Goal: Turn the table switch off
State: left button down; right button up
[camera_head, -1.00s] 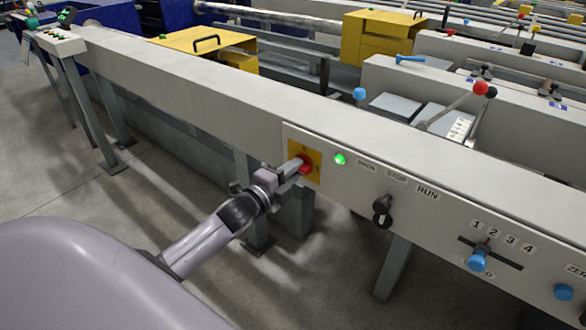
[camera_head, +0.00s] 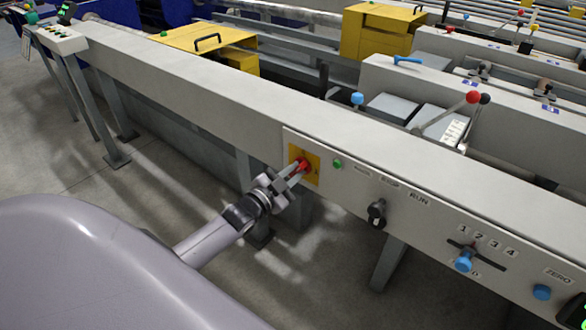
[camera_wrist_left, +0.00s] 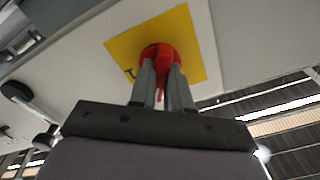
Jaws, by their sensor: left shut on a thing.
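The table switch is a red rotary knob (camera_head: 304,162) on a yellow plate (camera_head: 317,171), at the left end of the pale front panel. My left gripper (camera_head: 297,170) reaches it from the front left and is shut on the knob. In the left wrist view the red knob (camera_wrist_left: 160,50) sits between the two grey fingers of my left gripper (camera_wrist_left: 162,76), in front of the yellow plate (camera_wrist_left: 195,45). The fingers hide part of the knob and its markings. A green lamp (camera_head: 337,163) right of the plate looks dark. My right gripper is not in view.
Right of the switch, the panel carries a black selector knob (camera_head: 377,214), a blue-knobbed slider (camera_head: 464,261) and a blue button (camera_head: 541,292). Support legs (camera_head: 392,264) stand below. The floor (camera_head: 150,200) in front at left is clear.

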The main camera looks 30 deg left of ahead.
aim_at(294, 172)
pick_arm(q)
jog(key=n, duration=0.1)
jog(key=n+p, duration=0.1)
jog(key=n, duration=0.1)
jog(key=shift+w+r+n, duration=0.1)
jog(key=shift+r+n, duration=0.1)
jog(key=shift+n, duration=0.1)
jog(key=shift+n+p, duration=0.3)
jog(key=shift+n, duration=1.3)
jog(key=c, duration=1.1)
grip_release()
jog(key=shift+f, duration=0.1)
jog(key=s, duration=0.3)
jog(key=s+p, duration=0.1)
jog(key=s, duration=0.1)
jog(key=shift+s+a, duration=0.25)
jog(key=shift+s, duration=0.8)
